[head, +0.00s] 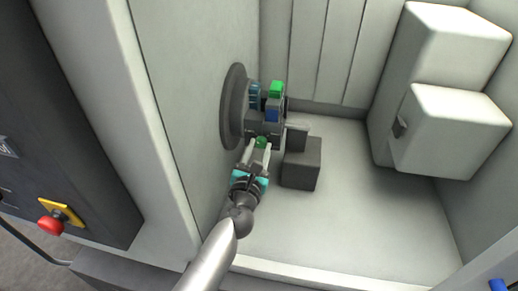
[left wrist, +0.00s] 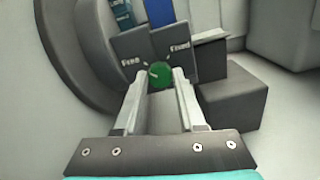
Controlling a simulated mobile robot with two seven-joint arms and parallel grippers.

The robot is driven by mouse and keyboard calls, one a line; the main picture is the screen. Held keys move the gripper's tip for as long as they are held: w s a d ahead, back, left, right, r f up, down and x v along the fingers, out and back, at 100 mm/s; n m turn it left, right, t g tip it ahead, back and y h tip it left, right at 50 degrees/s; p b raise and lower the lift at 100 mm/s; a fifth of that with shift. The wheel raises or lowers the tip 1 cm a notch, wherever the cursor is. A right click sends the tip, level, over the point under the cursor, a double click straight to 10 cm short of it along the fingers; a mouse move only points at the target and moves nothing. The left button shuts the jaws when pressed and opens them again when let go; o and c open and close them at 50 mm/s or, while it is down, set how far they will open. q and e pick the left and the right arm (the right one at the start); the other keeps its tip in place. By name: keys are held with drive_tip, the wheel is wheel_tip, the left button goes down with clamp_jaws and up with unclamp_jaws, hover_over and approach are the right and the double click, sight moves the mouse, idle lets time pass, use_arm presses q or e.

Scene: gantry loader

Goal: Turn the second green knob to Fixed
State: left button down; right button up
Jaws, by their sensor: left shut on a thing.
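A round green knob (left wrist: 160,74) sits on the front of a dark grey fixture (head: 264,127) inside the machine. Dark plates above it read "Free" on the left and what looks like "Fixed" on the right. A short white mark on the knob lies on its left side, towards "Free". My left gripper (left wrist: 158,78) is shut on the knob, one finger at each side. In the head view, the knob (head: 262,142) shows between the fingertips. I cannot tell which knob in the row this is. My right gripper is not in view.
A round dark disc (head: 233,107) on the left wall carries the fixture, with blue parts and a green block (head: 276,89) on top. A dark grey block (head: 301,164) stands to the right of my left gripper. The pale floor (head: 350,220) farther right is clear.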

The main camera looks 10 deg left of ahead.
use_arm(q)
drive_tip(key=shift+m, duration=0.4)
drive_tip(key=m+p, duration=0.1)
drive_tip(key=m, duration=0.2)
drive_tip(key=shift+m, duration=0.4)
drive_tip(key=m+p, duration=0.1)
drive_tip(key=m, duration=0.3)
drive_tip(key=shift+p, duration=0.3)
drive_tip(key=m+p, duration=0.1)
drive_tip(key=m, duration=0.4)
drive_tip(key=m+p, duration=0.1)
drive_tip(key=m, duration=0.3)
drive_tip(key=shift+f+m, duration=0.1)
drive_tip(key=shift+m, duration=0.2)
drive_tip(key=c, duration=0.5)
unclamp_jaws()
